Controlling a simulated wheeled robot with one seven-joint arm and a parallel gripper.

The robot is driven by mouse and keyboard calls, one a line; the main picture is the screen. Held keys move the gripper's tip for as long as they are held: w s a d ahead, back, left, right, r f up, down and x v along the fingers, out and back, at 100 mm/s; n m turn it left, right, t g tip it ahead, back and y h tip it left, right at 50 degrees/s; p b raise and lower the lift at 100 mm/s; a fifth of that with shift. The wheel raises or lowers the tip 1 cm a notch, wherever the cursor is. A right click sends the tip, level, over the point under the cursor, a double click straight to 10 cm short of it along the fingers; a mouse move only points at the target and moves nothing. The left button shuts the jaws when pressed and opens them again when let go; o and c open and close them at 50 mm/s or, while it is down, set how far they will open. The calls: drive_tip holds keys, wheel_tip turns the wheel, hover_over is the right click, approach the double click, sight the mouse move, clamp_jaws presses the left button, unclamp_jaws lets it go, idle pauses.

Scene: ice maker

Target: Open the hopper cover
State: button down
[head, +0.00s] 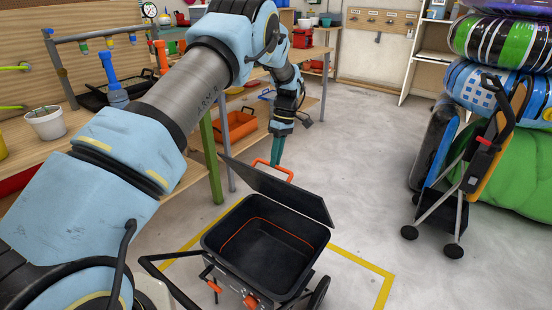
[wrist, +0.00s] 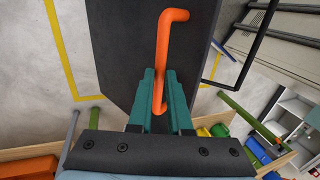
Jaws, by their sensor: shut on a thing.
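The hopper (head: 265,245) is a black open-topped bin on a wheeled cart, with an orange line inside it. Its flat dark cover (head: 278,192) is raised and tilted at the far side, so the inside shows. The cover also fills the middle of the wrist view (wrist: 120,45). An orange bar handle (head: 288,172) is fixed to the cover and shows in the wrist view (wrist: 175,15). My gripper (head: 277,160) has teal fingers, shut on this handle, one on each side in the wrist view (wrist: 160,75). The cover's hinge is not clear.
A wooden workbench (head: 45,150) with tools stands left, behind my arm. A yellow floor line (head: 365,262) surrounds the cart. The floor between is clear.

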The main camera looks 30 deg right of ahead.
drive_tip(key=shift+r, duration=0.15)
idle(0.3)
drive_tip(key=c, duration=0.8)
unclamp_jaws()
drive_tip(key=shift+c, duration=0.2)
drive_tip(key=b+v, duration=0.1)
drive_tip(key=v, duration=0.9)
drive_tip(key=shift+r, duration=0.35)
